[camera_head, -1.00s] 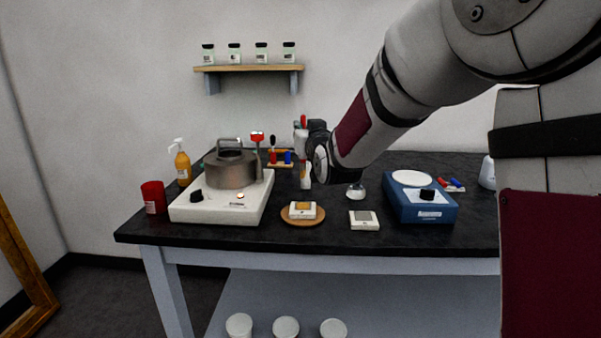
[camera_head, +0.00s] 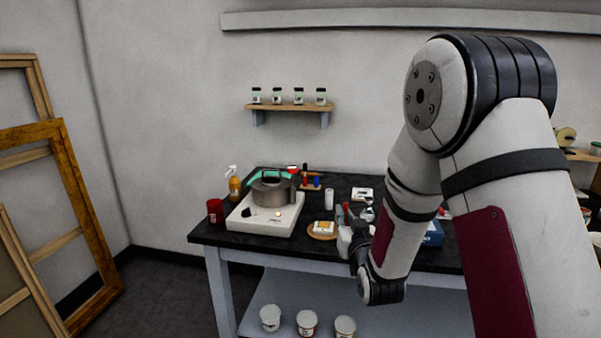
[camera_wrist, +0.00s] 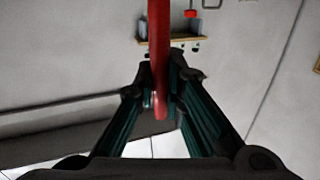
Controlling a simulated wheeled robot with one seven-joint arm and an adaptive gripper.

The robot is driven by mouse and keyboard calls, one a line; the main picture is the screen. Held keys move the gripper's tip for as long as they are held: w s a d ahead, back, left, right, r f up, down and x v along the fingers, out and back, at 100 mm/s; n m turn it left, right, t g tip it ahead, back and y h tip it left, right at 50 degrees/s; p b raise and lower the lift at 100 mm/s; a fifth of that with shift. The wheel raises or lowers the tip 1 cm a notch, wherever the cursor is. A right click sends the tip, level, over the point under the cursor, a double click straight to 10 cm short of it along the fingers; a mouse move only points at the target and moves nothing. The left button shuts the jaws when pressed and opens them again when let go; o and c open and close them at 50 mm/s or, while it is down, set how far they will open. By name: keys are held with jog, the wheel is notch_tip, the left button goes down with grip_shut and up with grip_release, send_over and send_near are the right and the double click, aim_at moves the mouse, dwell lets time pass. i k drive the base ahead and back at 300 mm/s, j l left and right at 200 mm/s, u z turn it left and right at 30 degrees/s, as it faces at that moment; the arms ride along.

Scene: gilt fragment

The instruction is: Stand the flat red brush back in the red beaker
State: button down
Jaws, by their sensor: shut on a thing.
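The red beaker (camera_head: 215,211) stands upright at the left end of the black table, left of the white hotplate. My gripper (camera_wrist: 162,62) is shut on a red rod (camera_wrist: 159,50), which looks like the red brush's handle. Its lower end shows between my fingers in the wrist view; the other end leaves the top of the picture, so the bristles are out of view. In the head view my gripper (camera_head: 346,228) is small near the table's front edge, well right of the beaker, with a bit of red showing above it.
A metal pot (camera_head: 270,191) sits on the white hotplate (camera_head: 262,222), between beaker and gripper. A round wooden board (camera_head: 322,235) lies near the gripper. A wall shelf (camera_head: 288,107) holds several jars. Frames (camera_head: 70,205) lean at left.

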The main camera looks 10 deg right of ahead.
aim_at(217, 220)
jog(key=i+j+z, duration=0.15)
jog(key=j, duration=0.75)
jog(key=i+j+z, duration=0.15)
jog(key=j, duration=0.8)
jog(key=i+j+z, duration=0.15)
jog(key=j, duration=0.8)
jog(key=i+j+z, duration=0.15)
jog(key=j, duration=0.8)
